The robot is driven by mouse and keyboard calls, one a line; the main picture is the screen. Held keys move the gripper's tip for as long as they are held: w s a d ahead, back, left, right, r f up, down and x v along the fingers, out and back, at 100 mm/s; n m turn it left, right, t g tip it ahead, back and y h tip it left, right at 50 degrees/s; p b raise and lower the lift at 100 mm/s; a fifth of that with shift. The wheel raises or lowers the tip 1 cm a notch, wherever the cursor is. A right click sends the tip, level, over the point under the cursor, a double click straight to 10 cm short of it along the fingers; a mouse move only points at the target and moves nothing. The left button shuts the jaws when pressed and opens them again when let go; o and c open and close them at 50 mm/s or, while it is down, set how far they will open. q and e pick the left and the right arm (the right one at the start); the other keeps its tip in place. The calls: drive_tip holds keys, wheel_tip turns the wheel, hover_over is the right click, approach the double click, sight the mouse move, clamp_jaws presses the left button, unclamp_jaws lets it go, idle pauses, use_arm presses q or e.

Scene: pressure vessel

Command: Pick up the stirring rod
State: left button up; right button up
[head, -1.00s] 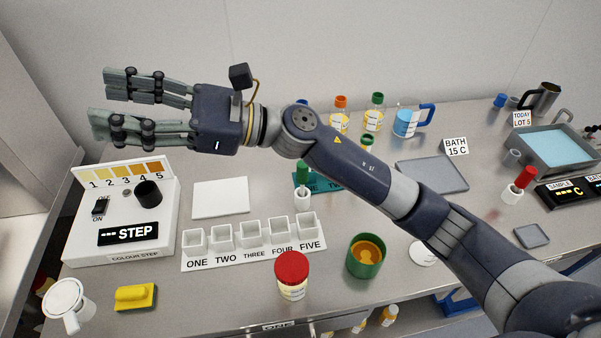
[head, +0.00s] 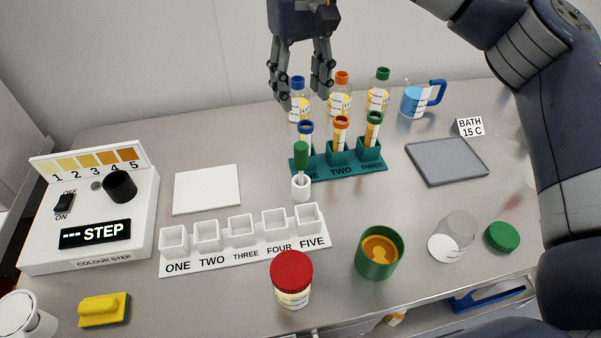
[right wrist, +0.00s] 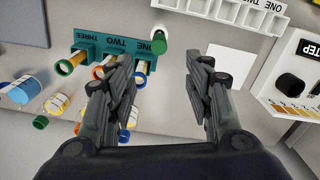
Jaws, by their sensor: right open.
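The stirring rod (head: 301,157) has a green handle and stands upright in a small white holder (head: 301,188), left of the teal tube rack, in the head view. In the right wrist view the rod (right wrist: 160,38) is seen from above, its green end beyond the fingers. My right gripper (head: 302,92) is open, empty and pointing down, above and behind the rod, apart from it. In the right wrist view the gripper's fingers (right wrist: 166,68) stand well apart with bare bench between them. My left gripper is not in view.
The teal rack (head: 345,170) holds several capped tubes beside the rod. Capped bottles (head: 340,98) stand behind, close to my right fingers. A white tile (head: 207,190) lies left, and a row of white cups (head: 240,236) in front. Bench between tile and rod is clear.

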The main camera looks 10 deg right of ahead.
drive_tip(key=b, duration=0.4)
hover_over(301, 146)
drive_tip(key=f, duration=0.5)
drive_tip(key=shift+s+f, duration=0.1)
drive_tip(key=shift+s, duration=0.15)
drive_tip(key=shift+f, duration=0.45)
wheel_tip(301, 146, down, 5)
drive_tip(key=shift+f, duration=0.1)
drive_tip(key=shift+w+d+f+p, duration=0.15)
drive_tip(key=shift+f+p, duration=0.4)
drive_tip(key=shift+f, duration=0.8)
drive_tip(key=shift+w+a+f+p, duration=0.15)
drive_tip(key=shift+f+p, duration=0.4)
drive_tip(key=shift+f, duration=0.75)
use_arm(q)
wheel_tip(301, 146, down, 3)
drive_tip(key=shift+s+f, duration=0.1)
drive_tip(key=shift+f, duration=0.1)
use_arm(e)
drive_tip(key=c, duration=1.1)
